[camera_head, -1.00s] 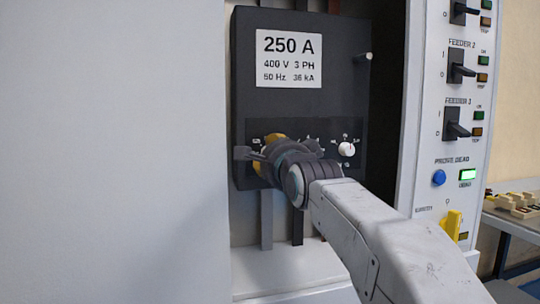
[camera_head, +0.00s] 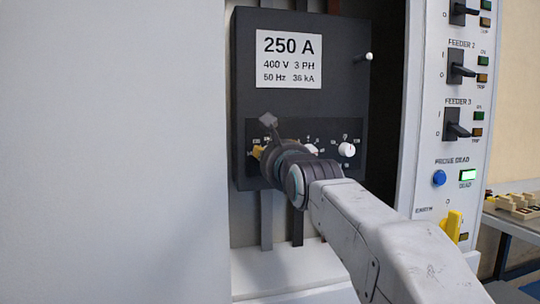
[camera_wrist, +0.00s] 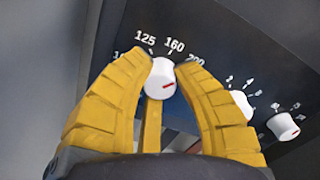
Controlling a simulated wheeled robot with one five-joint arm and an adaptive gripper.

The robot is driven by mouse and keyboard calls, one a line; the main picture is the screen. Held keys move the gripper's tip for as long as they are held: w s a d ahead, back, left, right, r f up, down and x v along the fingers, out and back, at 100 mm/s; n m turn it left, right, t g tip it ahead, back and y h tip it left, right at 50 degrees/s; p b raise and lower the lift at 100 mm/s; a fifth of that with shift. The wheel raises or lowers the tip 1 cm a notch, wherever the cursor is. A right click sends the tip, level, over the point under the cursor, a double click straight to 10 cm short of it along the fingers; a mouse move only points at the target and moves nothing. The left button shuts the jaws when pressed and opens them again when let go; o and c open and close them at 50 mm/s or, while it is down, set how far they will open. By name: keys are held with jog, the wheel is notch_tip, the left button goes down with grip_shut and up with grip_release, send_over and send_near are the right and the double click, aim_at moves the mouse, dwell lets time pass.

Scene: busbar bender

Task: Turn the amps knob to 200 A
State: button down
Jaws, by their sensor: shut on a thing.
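The amps knob (camera_wrist: 160,80) is round and white with a red pointer line. In the wrist view it sits between the two yellow fingertips of my gripper (camera_wrist: 165,74), which is shut on it. The red line points right and slightly up, roughly towards the printed 200 (camera_wrist: 195,61). The marks 125 and 160 stand above the knob, and another mark at the left is partly covered by a finger. Labels beyond 200 may be hidden by the right finger. In the head view my gripper (camera_head: 261,152) covers this knob on the dark breaker.
Two more white knobs (camera_head: 347,149) (camera_head: 311,150) lie right of my gripper on the dark breaker (camera_head: 345,100) marked 250 A. A white-tipped peg (camera_head: 368,56) sticks out at its upper right. Feeder switches (camera_head: 457,131) line the panel further right. A pale panel (camera_head: 115,150) fills the left.

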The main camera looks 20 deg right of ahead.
jog(key=shift+m, duration=0.6)
jog(key=c, duration=0.9)
grip_release()
jog(key=shift+d+f, duration=0.1)
jog(key=shift+c, duration=0.2)
jog(key=shift+s, duration=0.1)
jog(key=s, duration=1.1)
jog(key=shift+s, duration=0.4)
